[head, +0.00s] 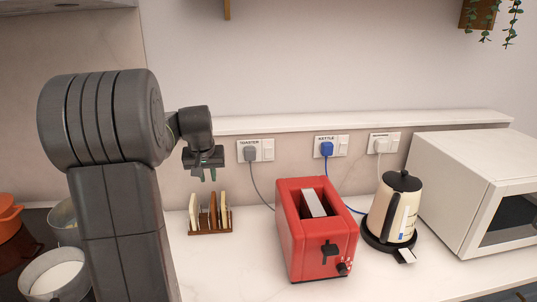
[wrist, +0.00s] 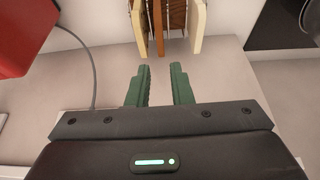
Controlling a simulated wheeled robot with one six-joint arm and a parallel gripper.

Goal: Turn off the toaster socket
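The socket labelled TOASTER (head: 255,150) is a white plate on the wall in the head view. A grey plug (head: 250,153) sits in its left part, and its white switch (head: 267,150) is on the right. I cannot tell the switch's position at this size. My gripper (head: 207,175) hangs to the left of the socket and a little lower, apart from it. In the wrist view its two green fingers (wrist: 161,68) stand apart with nothing between them. The grey cord (head: 262,192) runs from the plug down behind the red toaster (head: 318,240).
The socket labelled KETTLE (head: 342,147), with a blue plug, and a third socket (head: 392,141) are further right. A toast rack (head: 212,232) stands below my gripper. A kettle (head: 392,210) and a white microwave (head: 450,190) stand right. Pots (head: 55,278) are at left. A ledge (head: 370,117) runs above the sockets.

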